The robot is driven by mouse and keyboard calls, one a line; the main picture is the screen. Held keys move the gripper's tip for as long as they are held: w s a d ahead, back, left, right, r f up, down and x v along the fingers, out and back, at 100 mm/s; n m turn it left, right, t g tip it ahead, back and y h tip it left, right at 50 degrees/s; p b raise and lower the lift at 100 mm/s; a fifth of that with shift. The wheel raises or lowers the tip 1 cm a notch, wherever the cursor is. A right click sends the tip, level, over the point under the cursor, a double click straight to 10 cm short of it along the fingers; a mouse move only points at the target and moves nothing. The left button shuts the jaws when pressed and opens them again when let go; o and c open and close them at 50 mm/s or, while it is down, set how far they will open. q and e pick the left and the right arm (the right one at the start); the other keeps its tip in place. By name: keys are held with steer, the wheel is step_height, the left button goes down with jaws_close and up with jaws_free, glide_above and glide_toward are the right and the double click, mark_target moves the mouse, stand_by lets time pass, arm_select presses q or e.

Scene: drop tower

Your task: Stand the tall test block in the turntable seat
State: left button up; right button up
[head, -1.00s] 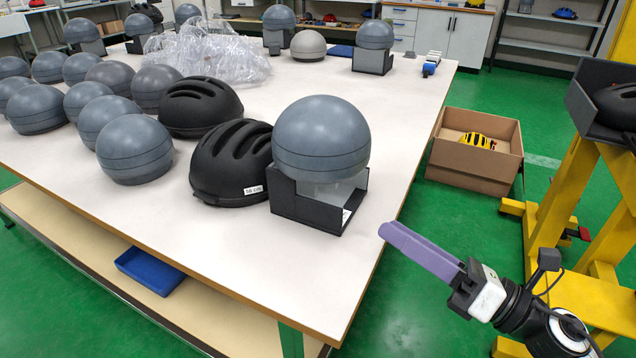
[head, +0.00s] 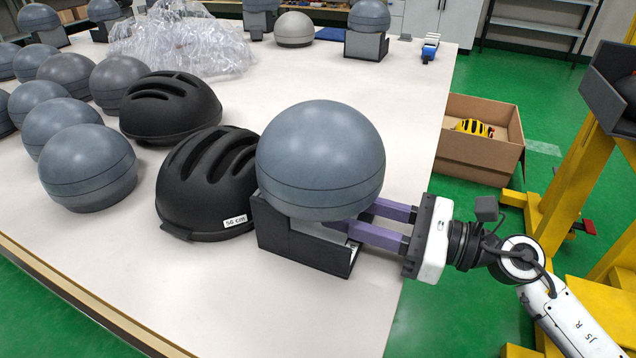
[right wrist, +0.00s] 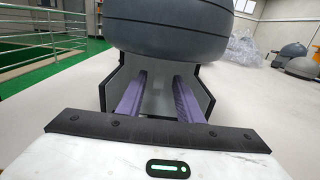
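The nearest grey ball-topped test block (head: 320,155) stands upright in a black open-fronted holder (head: 290,240) near the table's right edge. My right gripper (head: 352,218) comes in from the right, its two purple fingers apart and reaching into the holder under the ball. In the right wrist view the open fingers (right wrist: 160,78) lie between the holder's side walls (right wrist: 200,92), below the dark ball (right wrist: 190,30). Whether they touch the block's lower part I cannot tell. I cannot make out which thing is the turntable seat. My left gripper is not in view.
Black helmets (head: 210,185) stand close left of the holder, with several loose grey balls (head: 88,165) beyond. A clear plastic heap (head: 185,45) lies farther back. A cardboard box (head: 480,160) is on the floor. A yellow frame (head: 565,190) stands at right.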

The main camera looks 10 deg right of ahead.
steer(key=x, duration=0.5)
steer(key=shift+f+p, duration=0.15)
steer(key=shift+p, duration=0.2)
jaws_close()
stand_by(0.9)
